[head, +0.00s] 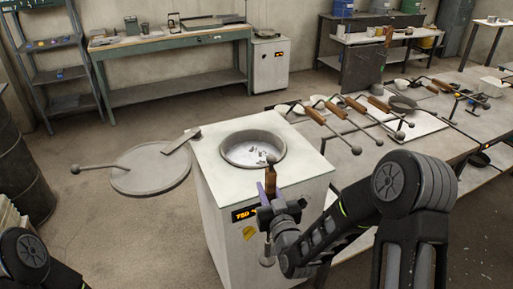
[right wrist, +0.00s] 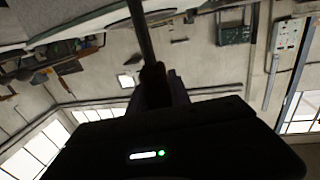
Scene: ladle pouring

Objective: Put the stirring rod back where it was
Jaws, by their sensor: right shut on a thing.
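My right gripper (head: 277,207) is at the front edge of the white furnace (head: 213,163), shut on the brown handle of the stirring rod (head: 270,180). The rod looks roughly upright. A small round knob shows at its top, against the near rim of the furnace opening, and a grey metal part hangs below the gripper. How far the rod is from the furnace I cannot tell. In the right wrist view, its dark shaft (right wrist: 144,38) runs up from the jaws. My left gripper is out of view; only part of that arm shows at the lower left.
The furnace's round opening (head: 224,150) is uncovered. A table (head: 437,148) on the right bears several wooden-handled tools (head: 336,127) and a dark pan (head: 403,103). A green workbench (head: 170,45) stands behind.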

